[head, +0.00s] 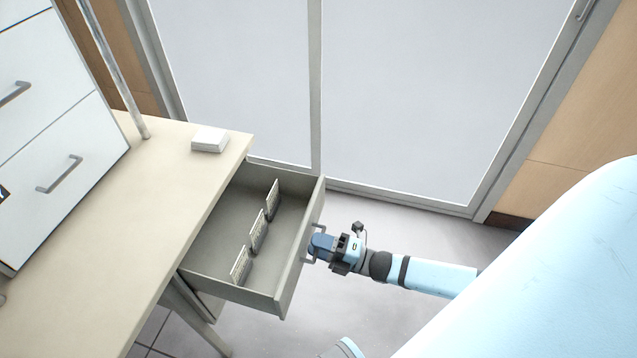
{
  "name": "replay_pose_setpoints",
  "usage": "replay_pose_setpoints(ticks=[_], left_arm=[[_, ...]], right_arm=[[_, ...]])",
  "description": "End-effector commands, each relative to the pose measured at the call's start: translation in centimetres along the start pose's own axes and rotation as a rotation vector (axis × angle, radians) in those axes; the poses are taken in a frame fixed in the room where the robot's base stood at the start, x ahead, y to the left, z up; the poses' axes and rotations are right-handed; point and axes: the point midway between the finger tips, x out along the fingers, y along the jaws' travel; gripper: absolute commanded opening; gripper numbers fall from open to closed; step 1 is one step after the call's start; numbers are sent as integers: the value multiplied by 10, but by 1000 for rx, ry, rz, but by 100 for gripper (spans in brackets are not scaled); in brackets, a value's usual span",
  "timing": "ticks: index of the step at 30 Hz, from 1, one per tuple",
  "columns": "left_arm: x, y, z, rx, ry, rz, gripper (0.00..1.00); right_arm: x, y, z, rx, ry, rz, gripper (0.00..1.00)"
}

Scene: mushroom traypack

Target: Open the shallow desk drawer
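The shallow desk drawer (228,288) is pulled out from under the desk top and its inside shows. Several small card-like items stand in a row inside it. The drawer's handle (305,258) is on its front, at the right. My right gripper (318,245) is at this handle, its fingertips against or around the bar. The fingers are small and partly hidden, so I cannot tell whether they are closed on it. My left gripper is out of view.
The desk top (150,210) holds a small white box (209,139) near its far corner and a white cabinet with drawers (60,150) at the left. A framed glass door (410,90) stands behind.

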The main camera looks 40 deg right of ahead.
Motion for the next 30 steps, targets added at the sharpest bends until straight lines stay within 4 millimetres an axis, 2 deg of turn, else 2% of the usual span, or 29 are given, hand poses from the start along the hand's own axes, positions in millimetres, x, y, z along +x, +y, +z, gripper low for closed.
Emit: replay_pose_setpoints(ticks=[5,12,18,24,30], left_arm=[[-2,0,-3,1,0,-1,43],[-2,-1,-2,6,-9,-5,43],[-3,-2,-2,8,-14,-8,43],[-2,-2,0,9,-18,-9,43],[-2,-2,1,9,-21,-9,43]], right_arm=[[-22,0,0,2,-1,-5,34],[-77,0,0,1,-1,-6,34],[-116,0,0,0,-1,-4,34],[-135,0,0,0,0,-2,34],[-138,0,0,0,0,-1,34]])
